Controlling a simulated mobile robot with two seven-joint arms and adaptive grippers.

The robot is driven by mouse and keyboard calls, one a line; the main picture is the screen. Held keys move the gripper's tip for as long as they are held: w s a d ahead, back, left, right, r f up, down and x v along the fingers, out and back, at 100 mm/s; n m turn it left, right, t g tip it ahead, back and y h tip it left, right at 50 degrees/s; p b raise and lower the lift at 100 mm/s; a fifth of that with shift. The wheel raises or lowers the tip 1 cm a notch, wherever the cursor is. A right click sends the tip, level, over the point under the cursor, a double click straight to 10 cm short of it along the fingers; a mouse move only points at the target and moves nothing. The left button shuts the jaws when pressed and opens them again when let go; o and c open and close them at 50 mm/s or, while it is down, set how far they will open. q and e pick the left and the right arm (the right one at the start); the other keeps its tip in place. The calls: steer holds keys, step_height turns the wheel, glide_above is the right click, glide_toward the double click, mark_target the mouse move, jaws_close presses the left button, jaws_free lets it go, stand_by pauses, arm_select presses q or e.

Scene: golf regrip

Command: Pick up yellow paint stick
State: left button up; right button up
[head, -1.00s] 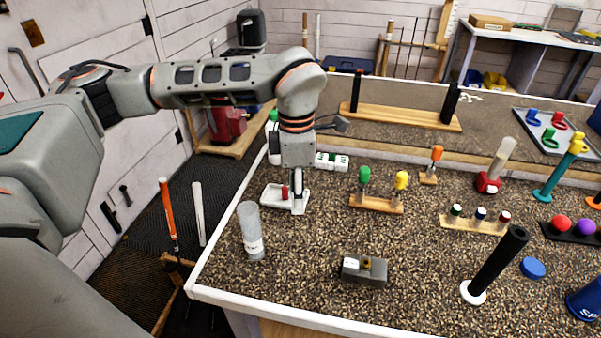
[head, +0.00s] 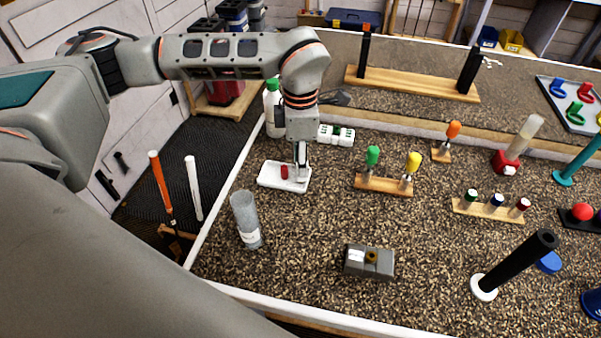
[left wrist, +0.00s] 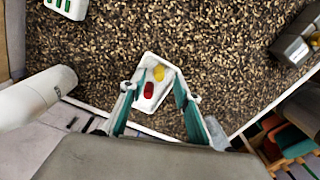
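The yellow paint stick (left wrist: 159,73) lies in a small white tray (left wrist: 146,104), beside a red stick (left wrist: 149,91), in the left wrist view. In the head view the tray (head: 268,181) and red stick (head: 284,172) show on the speckled bench, but the yellow stick is hidden by my left gripper. My left gripper (head: 302,172) points down over the tray's right part. In the left wrist view my left gripper (left wrist: 158,88) is open, with its teal-padded fingers apart on either side of the tray and nothing held. My right gripper is not in view.
A clear cylinder (head: 246,220) stands in front of the tray. A white bottle (head: 273,112) and a white box with green marks (head: 336,135) are behind it. A wooden rack with green and yellow handles (head: 384,186) and a grey block (head: 369,262) lie to the right.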

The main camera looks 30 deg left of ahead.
arm_select(q)
steer(key=shift+f, duration=1.1)
steer(key=c, duration=0.8)
steer(key=shift+c, duration=0.2)
